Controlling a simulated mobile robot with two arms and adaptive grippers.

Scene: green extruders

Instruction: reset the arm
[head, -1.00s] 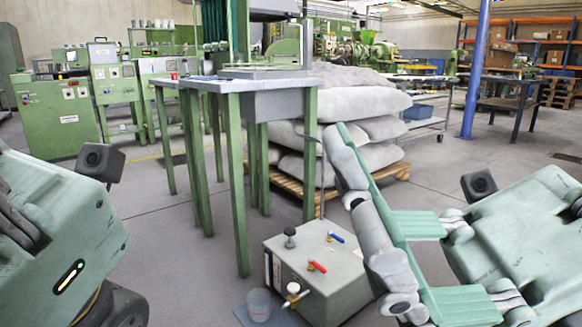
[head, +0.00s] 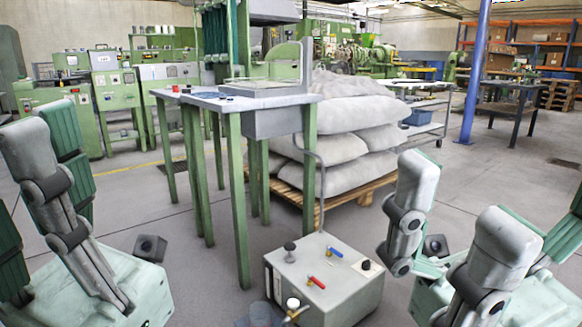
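My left gripper (head: 36,190) is at the lower left of the head view. Its grey finger links and ribbed green pads point up, and the fingers are spread apart with nothing between them. Part of it is cut off by the left edge. My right gripper (head: 465,205) is at the lower right, fingers also up and spread, with nothing held. Its right side is partly cut off by the picture edge. Neither gripper visibly touches anything.
A grey box with red and blue levers (head: 328,276) stands on the floor between my grippers. Behind it are a green-legged table (head: 232,180) and stacked grey sacks (head: 340,150) on a pallet (head: 345,196). A blue post (head: 474,75) stands at the right.

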